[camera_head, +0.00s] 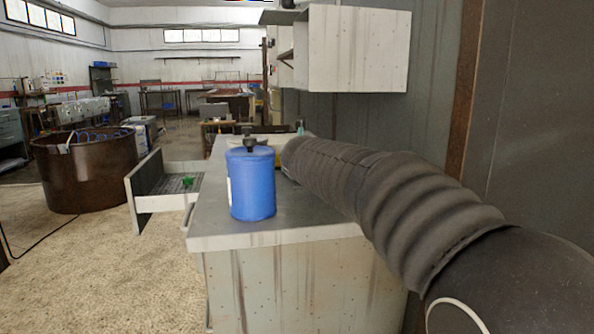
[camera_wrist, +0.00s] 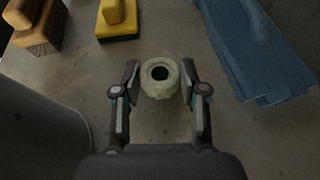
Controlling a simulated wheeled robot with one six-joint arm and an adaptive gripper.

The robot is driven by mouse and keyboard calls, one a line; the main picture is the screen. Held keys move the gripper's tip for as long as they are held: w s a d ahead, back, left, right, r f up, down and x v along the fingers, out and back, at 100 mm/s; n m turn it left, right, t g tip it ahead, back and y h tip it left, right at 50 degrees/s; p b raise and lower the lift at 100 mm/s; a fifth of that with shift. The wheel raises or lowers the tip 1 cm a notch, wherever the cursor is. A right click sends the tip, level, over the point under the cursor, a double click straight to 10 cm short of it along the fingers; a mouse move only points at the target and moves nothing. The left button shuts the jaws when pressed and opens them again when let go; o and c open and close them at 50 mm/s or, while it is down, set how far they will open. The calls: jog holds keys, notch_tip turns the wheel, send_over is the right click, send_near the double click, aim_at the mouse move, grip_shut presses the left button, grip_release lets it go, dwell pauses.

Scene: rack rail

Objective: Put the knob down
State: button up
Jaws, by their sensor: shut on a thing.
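The knob (camera_wrist: 160,88) is a pale greenish, round piece with a dark hole in its middle. It shows in the wrist view between the fingertips of my gripper (camera_wrist: 159,76), which is shut on it. The grey worktop (camera_wrist: 145,50) lies below; I cannot tell whether the knob touches it. In the head view my arm reaches over the worktop (camera_head: 294,226) from the right, and I cannot make out the knob there.
A blue canister (camera_head: 251,186) stands on the worktop's near part. The wrist view shows a wooden brush (camera_wrist: 37,30), a yellow block (camera_wrist: 118,22), a blue item (camera_wrist: 262,55) and a large grey rounded thing (camera_wrist: 40,130). A drawer (camera_head: 165,201) stands open at left. A cabinet (camera_head: 358,50) hangs above.

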jog(key=shift+f, duration=0.1)
jog(key=o, duration=1.1)
jog(key=shift+o, duration=0.2)
